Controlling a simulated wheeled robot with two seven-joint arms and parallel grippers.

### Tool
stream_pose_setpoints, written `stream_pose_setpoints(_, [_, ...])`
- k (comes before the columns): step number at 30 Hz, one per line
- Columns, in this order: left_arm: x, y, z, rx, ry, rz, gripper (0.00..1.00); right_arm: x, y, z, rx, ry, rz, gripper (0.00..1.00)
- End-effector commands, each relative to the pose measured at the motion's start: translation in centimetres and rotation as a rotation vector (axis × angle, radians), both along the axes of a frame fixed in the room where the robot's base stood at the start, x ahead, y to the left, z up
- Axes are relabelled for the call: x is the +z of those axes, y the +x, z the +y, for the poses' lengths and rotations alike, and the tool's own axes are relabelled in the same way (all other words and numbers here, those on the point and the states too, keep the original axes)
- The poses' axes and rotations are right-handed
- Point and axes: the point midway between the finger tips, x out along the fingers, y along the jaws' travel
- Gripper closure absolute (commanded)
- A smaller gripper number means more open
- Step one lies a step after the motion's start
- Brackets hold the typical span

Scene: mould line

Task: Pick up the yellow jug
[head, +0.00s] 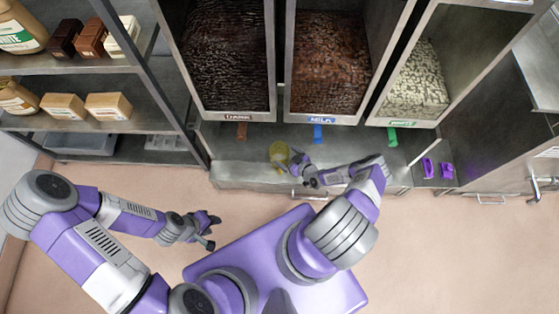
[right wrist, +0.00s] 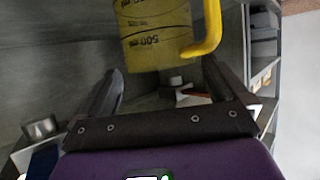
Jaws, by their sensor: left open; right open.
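The yellow jug (head: 279,154) stands on the steel counter below the dispensers in the head view. In the right wrist view the see-through yellow jug (right wrist: 153,38) shows dark volume marks and a solid yellow handle (right wrist: 208,30) on its right. My right gripper (head: 297,160) is open and close beside the jug; its two fingers (right wrist: 172,85) are apart, with the jug's lower part in view just beyond them. I cannot tell whether a finger touches the jug. My left gripper (head: 209,230) is open and empty, over the floor to the left of my base.
Three bins stand above the counter, with dark (head: 228,60), milk (head: 330,60) and white (head: 415,80) chocolate. Brown, blue and green tabs hang below them. Purple items (head: 437,169) lie at the counter's right. A shelf (head: 85,126) with jars and boxes stands left.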

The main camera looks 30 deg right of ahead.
Motion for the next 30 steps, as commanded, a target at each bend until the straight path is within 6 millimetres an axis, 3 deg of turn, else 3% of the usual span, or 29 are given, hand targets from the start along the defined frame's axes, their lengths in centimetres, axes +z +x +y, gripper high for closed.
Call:
stream_pose_setpoints(4, [-0.78,-0.01,0.00,0.000,0.000,0.000,0.57,-0.80,1.38,0.40,0.001,0.000,0.000,0.00])
stream_pose_setpoints(11, [-0.69,-0.01,0.00,0.000,0.000,0.000,0.57,-0.71,1.56,0.39,0.001,0.000,0.001,0.00])
stream_pose_setpoints(22, [-0.69,-0.01,0.00,0.000,0.000,0.000,0.57,-0.71,1.53,0.39,0.001,0.000,0.001,0.54])
stream_pose_setpoints(30, [-0.53,-0.01,0.00,0.000,0.000,0.000,0.57,-0.44,1.56,0.37,0.001,0.000,0.000,0.56])
